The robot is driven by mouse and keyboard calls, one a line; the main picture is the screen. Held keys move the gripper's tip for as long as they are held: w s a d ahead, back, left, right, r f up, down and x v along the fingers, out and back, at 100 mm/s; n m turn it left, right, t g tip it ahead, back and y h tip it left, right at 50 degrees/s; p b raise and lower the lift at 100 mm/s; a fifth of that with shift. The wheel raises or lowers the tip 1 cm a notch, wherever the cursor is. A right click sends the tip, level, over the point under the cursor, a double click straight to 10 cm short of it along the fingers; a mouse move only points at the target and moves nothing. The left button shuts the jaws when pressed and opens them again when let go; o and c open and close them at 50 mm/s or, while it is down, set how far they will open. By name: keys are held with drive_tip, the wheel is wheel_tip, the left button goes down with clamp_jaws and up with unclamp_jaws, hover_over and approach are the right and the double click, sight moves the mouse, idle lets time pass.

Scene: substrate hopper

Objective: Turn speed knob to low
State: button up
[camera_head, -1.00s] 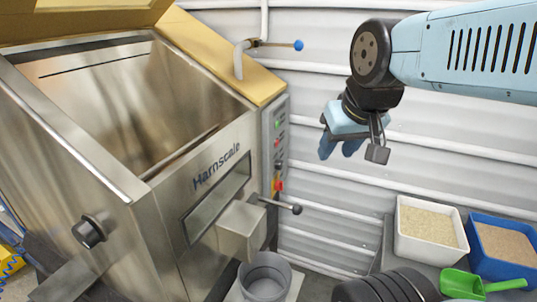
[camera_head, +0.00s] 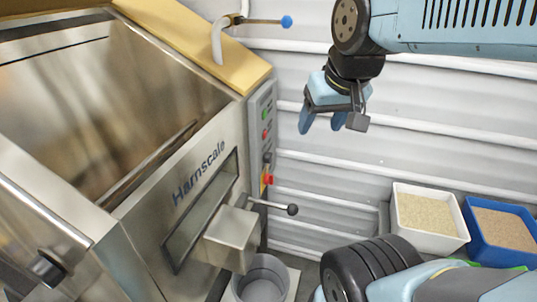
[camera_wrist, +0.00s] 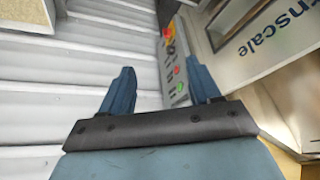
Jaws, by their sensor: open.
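The grey control panel (camera_head: 262,128) is on the right side of the steel hopper. It carries a green button, a red button, a dark knob (camera_head: 267,158) and a red-and-yellow stop button (camera_head: 267,180). I cannot read any knob labels or its setting. My gripper (camera_head: 320,128) hangs in the air to the right of the panel, open and empty, with its fingers pointing down in the head view. In the wrist view, the panel (camera_wrist: 180,75) shows beyond and between the open blue fingers of the gripper (camera_wrist: 162,72), nearer the right finger, and is not touched.
The hopper front (camera_head: 190,190) has a protruding spout and a black-tipped lever (camera_head: 291,209). A blue-tipped lever (camera_head: 286,21) is above. A white bin (camera_head: 465,233) and a blue bin (camera_head: 480,250) stand at lower right. The corrugated wall is behind my gripper.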

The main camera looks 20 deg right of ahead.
drive_tip(key=shift+o, duration=0.4)
drive_tip(key=w+a+f+m+g+y, duration=0.1)
drive_tip(key=w+f+m+g+y, duration=0.3)
drive_tip(key=f+m, duration=0.4)
drive_tip(key=shift+w+a+f+g, duration=0.25)
drive_tip(key=shift+w+g, duration=0.45)
drive_tip(key=shift+w, duration=0.5)
drive_tip(key=m+t+y, duration=1)
drive_tip(key=m+y, duration=0.1)
drive_tip(key=m, duration=1.6)
approach(271, 158)
drive_tip(key=x, duration=0.8)
drive_tip(key=shift+w+f, duration=0.3)
drive_tip(key=shift+w, duration=0.2)
drive_tip(key=shift+a, duration=0.15)
drive_tip(key=shift+c, duration=0.5)
drive_tip(key=c, duration=1)
drive_tip(key=shift+o, duration=0.2)
